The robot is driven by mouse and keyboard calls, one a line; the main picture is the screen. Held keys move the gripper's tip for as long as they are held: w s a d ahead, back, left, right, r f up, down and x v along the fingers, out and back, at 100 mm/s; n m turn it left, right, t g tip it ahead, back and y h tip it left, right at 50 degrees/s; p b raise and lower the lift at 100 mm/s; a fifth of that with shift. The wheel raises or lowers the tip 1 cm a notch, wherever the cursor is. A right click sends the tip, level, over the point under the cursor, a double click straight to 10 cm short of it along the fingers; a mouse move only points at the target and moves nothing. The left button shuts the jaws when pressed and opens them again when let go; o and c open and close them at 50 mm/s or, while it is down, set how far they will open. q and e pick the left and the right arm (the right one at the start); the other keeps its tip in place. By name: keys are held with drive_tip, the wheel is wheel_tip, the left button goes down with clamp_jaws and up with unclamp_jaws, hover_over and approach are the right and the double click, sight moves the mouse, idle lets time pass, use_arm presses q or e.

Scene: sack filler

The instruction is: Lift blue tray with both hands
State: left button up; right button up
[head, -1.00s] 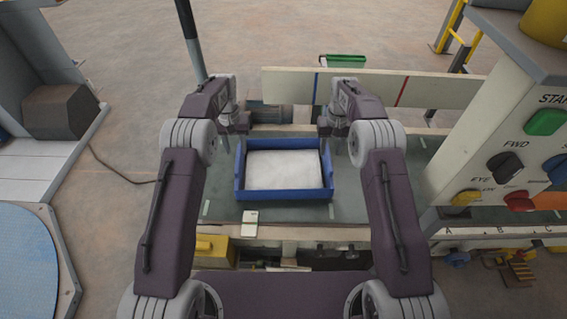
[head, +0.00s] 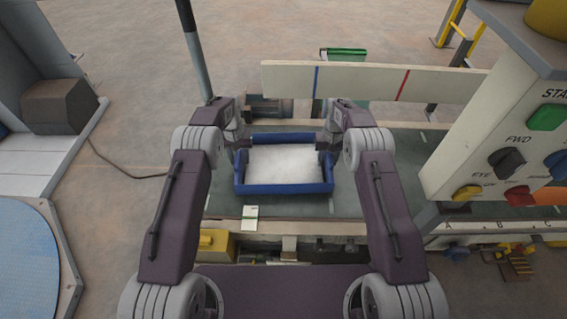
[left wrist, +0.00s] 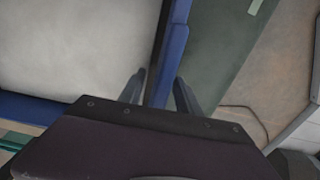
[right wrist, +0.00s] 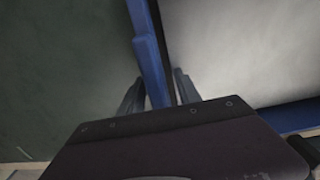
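The blue tray (head: 284,189) is filled with white material (head: 284,163) and sits level on the grey-green bench top. My left gripper (head: 233,140) is at its left wall. In the left wrist view the fingers (left wrist: 162,85) stand on either side of that blue wall (left wrist: 170,60), with a small gap showing on the inner side. My right gripper (head: 334,140) is at the right wall. In the right wrist view its fingers (right wrist: 158,85) straddle that wall (right wrist: 150,60). Both grippers look open; the fingertips are hidden in the head view.
A control panel (head: 500,140) with knobs and buttons stands at the right. A pale board (head: 360,80) with blue and red marks runs behind the tray. A small white card (head: 250,217) lies in front of the tray. Bench top is clear right of the tray.

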use_arm(q)
clamp_jaws()
use_arm(e)
clamp_jaws()
idle(1.1)
